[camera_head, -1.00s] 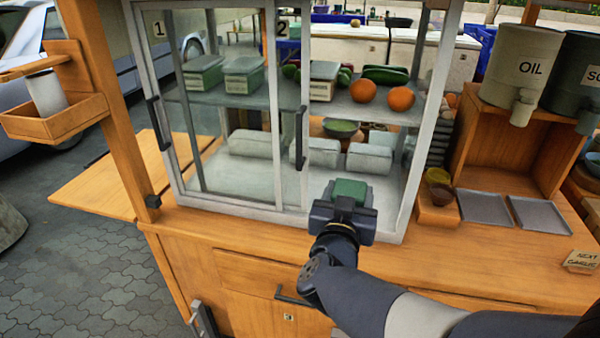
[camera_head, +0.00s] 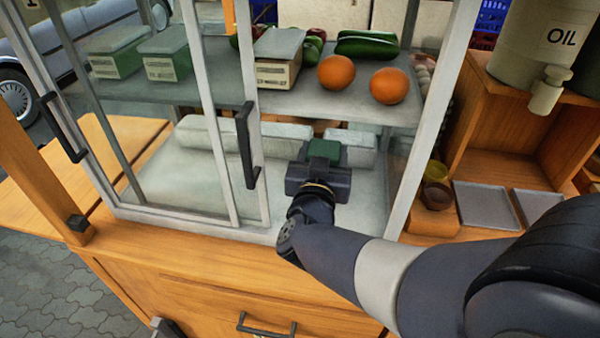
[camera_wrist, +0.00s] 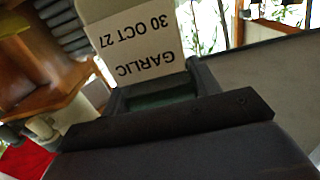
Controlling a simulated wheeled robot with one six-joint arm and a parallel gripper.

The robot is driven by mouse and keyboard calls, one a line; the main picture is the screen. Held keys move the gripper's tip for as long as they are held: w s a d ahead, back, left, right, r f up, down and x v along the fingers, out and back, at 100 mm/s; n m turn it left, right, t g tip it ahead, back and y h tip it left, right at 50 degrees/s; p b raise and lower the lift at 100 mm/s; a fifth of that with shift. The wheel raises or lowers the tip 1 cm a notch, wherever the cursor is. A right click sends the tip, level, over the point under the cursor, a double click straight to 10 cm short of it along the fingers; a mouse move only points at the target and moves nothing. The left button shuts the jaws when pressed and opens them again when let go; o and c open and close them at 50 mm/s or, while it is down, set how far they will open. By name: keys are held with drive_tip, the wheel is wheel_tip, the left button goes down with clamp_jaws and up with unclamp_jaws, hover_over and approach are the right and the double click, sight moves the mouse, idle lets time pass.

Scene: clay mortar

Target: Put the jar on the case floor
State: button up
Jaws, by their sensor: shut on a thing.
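The jar (camera_head: 325,152) has a green lid and shows at the end of my gripper (camera_head: 321,166). In the wrist view the jar (camera_wrist: 135,45) shows a pale label reading GARLIC 30 OCT 27, upside down. My gripper is shut on the jar at its green lid. They are in the open right-hand bay of the glass case, below the shelf. The pale case floor (camera_head: 369,196) lies around and below them. My gripper hides most of the jar in the head view, and I cannot tell its height above the floor.
White wrapped blocks (camera_head: 345,142) lie at the back of the case floor. The shelf (camera_head: 330,104) above holds oranges (camera_head: 336,72), cucumbers and boxes. The sliding door with a black handle (camera_head: 247,145) stands left of my gripper; the frame post (camera_head: 430,125) stands right.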

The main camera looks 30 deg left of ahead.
drive_tip(key=shift+f+b, duration=0.5)
drive_tip(key=shift+f, duration=2.75)
drive_tip(key=shift+f, duration=0.15)
drive_tip(key=shift+f, duration=0.15)
drive_tip(key=o, duration=1.1)
drive_tip(key=shift+o, duration=0.2)
drive_tip(key=shift+r, duration=0.3)
drive_tip(key=v, duration=1.2)
